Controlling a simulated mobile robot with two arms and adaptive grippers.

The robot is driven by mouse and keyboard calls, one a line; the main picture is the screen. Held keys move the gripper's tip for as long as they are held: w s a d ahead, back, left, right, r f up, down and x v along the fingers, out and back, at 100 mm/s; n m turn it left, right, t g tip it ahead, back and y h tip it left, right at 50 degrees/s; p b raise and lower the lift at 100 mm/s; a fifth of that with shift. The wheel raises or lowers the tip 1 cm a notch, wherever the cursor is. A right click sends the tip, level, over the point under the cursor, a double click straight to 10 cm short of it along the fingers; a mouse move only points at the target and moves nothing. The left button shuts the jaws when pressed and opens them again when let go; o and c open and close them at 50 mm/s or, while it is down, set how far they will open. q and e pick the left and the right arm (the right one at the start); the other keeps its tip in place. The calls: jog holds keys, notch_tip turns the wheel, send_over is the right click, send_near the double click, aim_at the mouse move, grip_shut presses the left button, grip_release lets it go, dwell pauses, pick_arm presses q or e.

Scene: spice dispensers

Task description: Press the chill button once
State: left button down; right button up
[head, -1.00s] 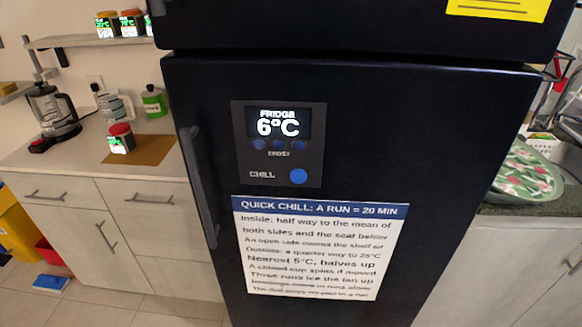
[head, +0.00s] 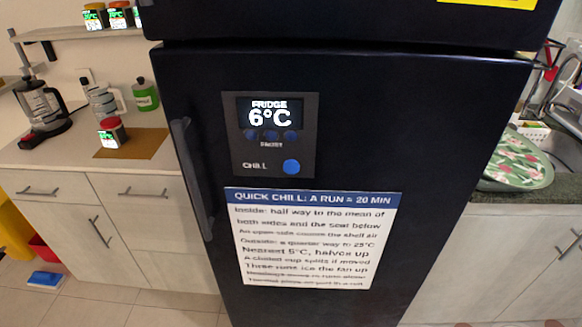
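A dark fridge (head: 440,110) stands upright in the middle of the head view, its door shut. A control panel (head: 270,135) on its door has a display reading "FRIDGE 6°C" (head: 270,114). The round blue chill button (head: 291,167) is at the panel's lower right, beside the word "CHILL". Three small dark blue buttons (head: 270,135) sit in a row under the display. A "QUICK CHILL: A RUN = 20 MIN" notice (head: 310,240) is fixed below the panel. Neither of my grippers is in view.
A long vertical handle (head: 192,175) runs along the door's left edge. The left counter (head: 60,165) holds a blender (head: 40,108), a green bottle (head: 146,95) and a red-lidded jar (head: 111,132) on a brown mat (head: 145,143). A patterned oval item (head: 518,163) lies on the right counter.

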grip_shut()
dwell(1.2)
